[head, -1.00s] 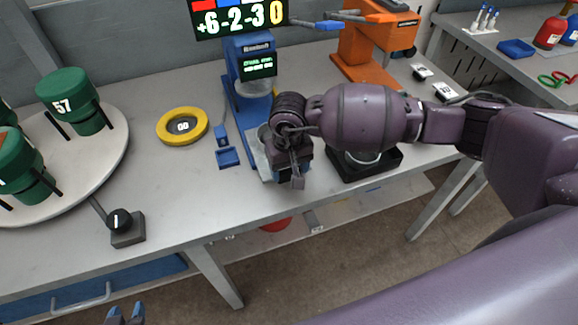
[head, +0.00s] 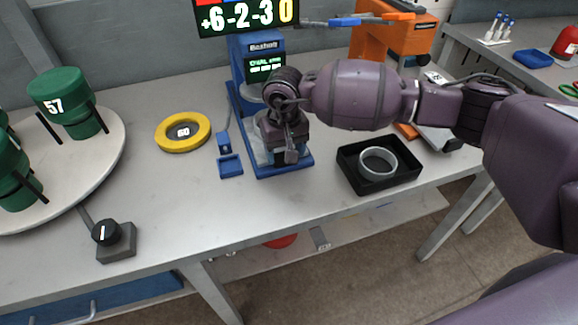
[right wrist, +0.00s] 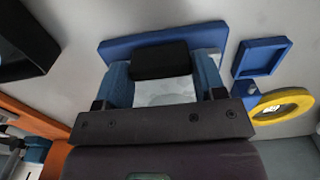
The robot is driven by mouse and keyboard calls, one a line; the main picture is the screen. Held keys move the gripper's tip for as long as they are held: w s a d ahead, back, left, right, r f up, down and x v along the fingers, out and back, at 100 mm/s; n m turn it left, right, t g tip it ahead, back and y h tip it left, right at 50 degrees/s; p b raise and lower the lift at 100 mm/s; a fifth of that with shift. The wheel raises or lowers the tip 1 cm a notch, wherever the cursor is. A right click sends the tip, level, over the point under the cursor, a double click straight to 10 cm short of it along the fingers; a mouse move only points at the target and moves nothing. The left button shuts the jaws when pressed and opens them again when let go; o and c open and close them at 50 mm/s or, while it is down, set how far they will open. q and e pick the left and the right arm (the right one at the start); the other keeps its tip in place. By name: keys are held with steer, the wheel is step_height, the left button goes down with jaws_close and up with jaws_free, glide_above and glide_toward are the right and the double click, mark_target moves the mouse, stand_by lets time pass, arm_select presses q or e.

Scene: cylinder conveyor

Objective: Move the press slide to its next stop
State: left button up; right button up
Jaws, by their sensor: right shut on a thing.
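The blue press (head: 258,78) stands at the back of the table, with a blue base plate (head: 262,172) reaching forward. A pale slide plate (head: 259,156) lies on the base, partly hidden by my right gripper (head: 289,155). In the right wrist view the blue fingers of my right gripper (right wrist: 163,72) stand either side of a black block (right wrist: 160,58) and are shut on it. The block, apparently the slide's handle, is above the pale slide plate (right wrist: 165,91) and the blue base (right wrist: 125,46). My left gripper is out of view.
A yellow ring (head: 166,146) and a small blue tray (head: 230,166) lie left of the press. A black tray (head: 351,170) holding a metal ring (head: 377,161) is to the right. A turntable (head: 110,155) with green cylinders and a knob box (head: 118,248) are at left.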

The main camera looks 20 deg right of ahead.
steer(key=w+b, duration=0.2)
steer(key=w, duration=0.2)
steer(key=shift+f, duration=0.2)
steer(key=shift+w+a+r, duration=0.1)
steer(key=shift+w+r, duration=0.15)
steer(key=shift+w, duration=0.1)
steer(key=o, duration=1.3)
step_height(320, 180, up, 11)
steer(key=shift+f, duration=0.1)
steer(key=shift+c, duration=0.2)
